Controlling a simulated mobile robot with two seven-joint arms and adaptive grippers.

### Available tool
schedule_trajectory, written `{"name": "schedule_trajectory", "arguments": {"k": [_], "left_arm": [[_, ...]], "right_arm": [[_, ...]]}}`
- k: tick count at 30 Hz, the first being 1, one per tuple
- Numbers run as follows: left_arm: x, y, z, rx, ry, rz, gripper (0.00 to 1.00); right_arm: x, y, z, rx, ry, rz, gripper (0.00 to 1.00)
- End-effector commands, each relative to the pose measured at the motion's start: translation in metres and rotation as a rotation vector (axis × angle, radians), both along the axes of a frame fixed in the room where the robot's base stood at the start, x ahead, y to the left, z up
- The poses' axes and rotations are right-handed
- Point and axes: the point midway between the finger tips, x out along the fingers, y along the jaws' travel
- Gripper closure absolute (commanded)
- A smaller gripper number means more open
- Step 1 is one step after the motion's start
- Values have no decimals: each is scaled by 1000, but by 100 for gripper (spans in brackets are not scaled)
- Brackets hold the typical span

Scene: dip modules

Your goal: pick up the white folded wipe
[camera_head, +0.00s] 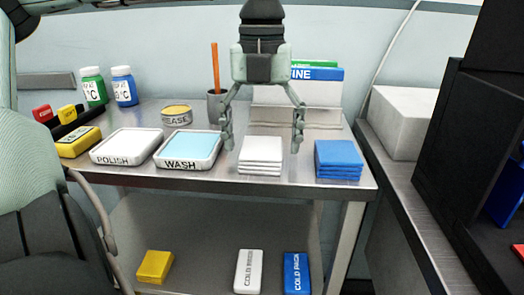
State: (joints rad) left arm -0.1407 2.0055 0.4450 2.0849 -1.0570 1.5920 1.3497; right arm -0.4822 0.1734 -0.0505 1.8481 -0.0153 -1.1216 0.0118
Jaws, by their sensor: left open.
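The white folded wipes (261,167) lie in a neat stack near the front edge of the steel table's top. My left gripper (262,145) comes down from above, pointing down, with its two fingers spread wide. In the picture its fingertips lie to the left and right of the stack's upper part, and nothing is held between them. I cannot tell whether the fingertips touch the wipes. My right gripper is not in view.
A blue folded stack (338,160) lies to the right, and the WASH tray (187,163) and POLISH tray (126,158) to the left. Behind stand an upright orange stick (215,70) in a cup and a box-like holder (330,95). A lower shelf (200,235) holds packs.

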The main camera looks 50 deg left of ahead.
Motion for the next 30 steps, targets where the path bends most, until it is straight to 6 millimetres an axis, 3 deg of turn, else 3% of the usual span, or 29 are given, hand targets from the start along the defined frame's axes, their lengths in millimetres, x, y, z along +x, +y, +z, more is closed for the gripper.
{"name": "schedule_trajectory", "arguments": {"k": [8,19,30], "left_arm": [[0,0,-4,1,-1,1,17],[0,0,-3,1,-1,1,62],[1,0,4,2,-2,1,62]], "right_arm": [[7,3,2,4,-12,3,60],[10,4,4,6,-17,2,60],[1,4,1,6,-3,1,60]]}}
